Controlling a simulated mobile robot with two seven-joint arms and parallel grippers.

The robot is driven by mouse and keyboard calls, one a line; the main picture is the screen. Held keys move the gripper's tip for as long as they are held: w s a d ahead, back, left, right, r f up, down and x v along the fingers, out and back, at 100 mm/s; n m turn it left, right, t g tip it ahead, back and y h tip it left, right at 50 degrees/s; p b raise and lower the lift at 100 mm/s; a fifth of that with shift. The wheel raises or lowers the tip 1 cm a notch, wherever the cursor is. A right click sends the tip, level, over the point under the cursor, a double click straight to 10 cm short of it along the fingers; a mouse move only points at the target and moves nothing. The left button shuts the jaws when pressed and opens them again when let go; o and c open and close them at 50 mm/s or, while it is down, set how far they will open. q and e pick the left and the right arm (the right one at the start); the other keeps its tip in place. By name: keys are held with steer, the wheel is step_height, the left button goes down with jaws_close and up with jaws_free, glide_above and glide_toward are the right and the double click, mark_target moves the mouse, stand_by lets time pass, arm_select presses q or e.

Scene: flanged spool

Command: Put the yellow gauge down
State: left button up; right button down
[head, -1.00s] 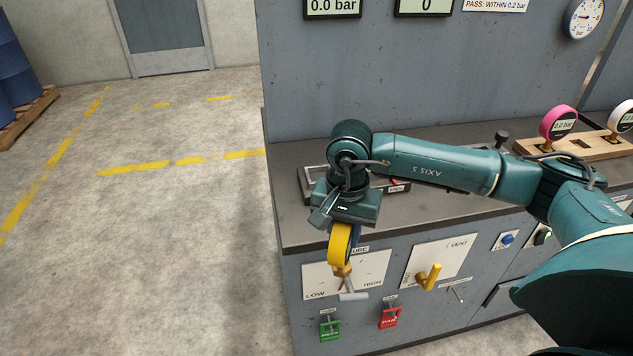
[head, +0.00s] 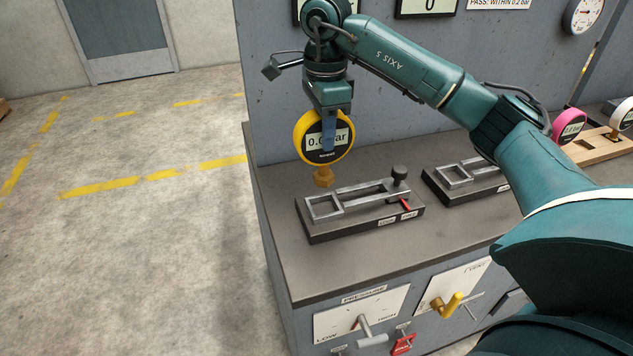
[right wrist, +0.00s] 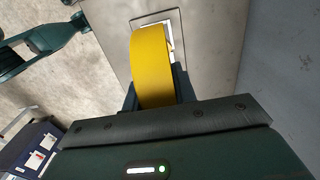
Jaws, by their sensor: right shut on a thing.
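The yellow gauge (head: 323,137) is upright in the head view, its display facing me and its brass fitting (head: 323,177) pointing down. My right gripper (head: 328,128) is shut on it from above and holds it above the bench, over the back left of the nearer dark fixture (head: 345,226). In the right wrist view the gauge's yellow rim (right wrist: 152,66) sits between the fingers, with part of a fixture frame behind it. The display is partly covered by a finger.
The bench top (head: 290,266) is bare left of and in front of the nearer fixture. A second fixture (head: 462,176) stands to its right. A wooden rack (head: 592,150) with a pink gauge (head: 569,126) and a white gauge (head: 622,116) is farther right. The panel wall rises behind.

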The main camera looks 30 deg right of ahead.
mark_target(325, 162)
steer(key=f, duration=0.4)
steer(key=shift+s, duration=0.35)
steer(key=shift+w+f+p, duration=0.1)
steer(key=shift+f+p, duration=0.35)
steer(key=shift+f, duration=1.6)
steer(key=c, duration=1.1)
jaws_free()
step_height(325, 162, up, 12)
steer(key=shift+r+b, duration=0.1)
steer(key=shift+b, duration=0.35)
